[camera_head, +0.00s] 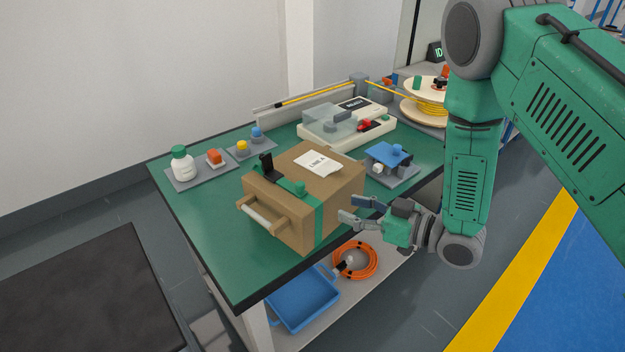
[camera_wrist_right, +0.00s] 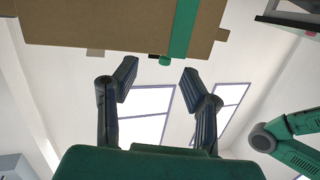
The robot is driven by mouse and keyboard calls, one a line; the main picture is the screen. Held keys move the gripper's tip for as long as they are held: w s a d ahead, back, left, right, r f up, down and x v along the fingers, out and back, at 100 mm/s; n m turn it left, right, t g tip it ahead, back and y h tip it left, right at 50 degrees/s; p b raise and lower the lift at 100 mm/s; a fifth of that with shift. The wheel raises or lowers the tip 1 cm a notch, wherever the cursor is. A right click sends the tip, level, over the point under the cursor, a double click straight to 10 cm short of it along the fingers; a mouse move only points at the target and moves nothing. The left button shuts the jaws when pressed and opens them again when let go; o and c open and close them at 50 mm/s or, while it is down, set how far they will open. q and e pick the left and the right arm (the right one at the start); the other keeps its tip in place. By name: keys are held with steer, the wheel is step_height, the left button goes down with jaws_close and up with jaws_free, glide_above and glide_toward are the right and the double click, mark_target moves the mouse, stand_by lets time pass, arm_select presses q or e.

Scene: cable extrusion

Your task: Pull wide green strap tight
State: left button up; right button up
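A brown cardboard box (camera_head: 285,200) sits on the green table top, with a label on its lid and a light bar handle on its front. In the right wrist view the strap (camera_wrist_right: 184,30) crosses the box (camera_wrist_right: 95,22). My right gripper (camera_head: 352,209) is open and empty beside the box's right lower side; its fingers (camera_wrist_right: 160,84) show spread apart and clear of the strap. My left gripper is not seen.
Left on the table are a white bottle (camera_head: 182,165) and small coloured pieces on trays. Behind stands a clear-lidded machine (camera_head: 345,125); a blue-topped fixture (camera_head: 391,160) is close right of the box. Below are a blue bin (camera_head: 303,300) and orange coil (camera_head: 355,262).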

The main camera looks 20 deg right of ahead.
mark_target(299, 182)
steer(key=shift+n+t+y, duration=0.3)
steer(key=shift+t+y, duration=0.2)
steer(key=shift+y, duration=0.3)
steer(key=x, duration=0.4)
steer(key=r+x, duration=0.1)
steer(key=x, duration=0.7)
steer(key=shift+s+a+r, duration=0.1)
steer(key=shift+a+r, duration=0.3)
steer(key=shift+a, duration=0.15)
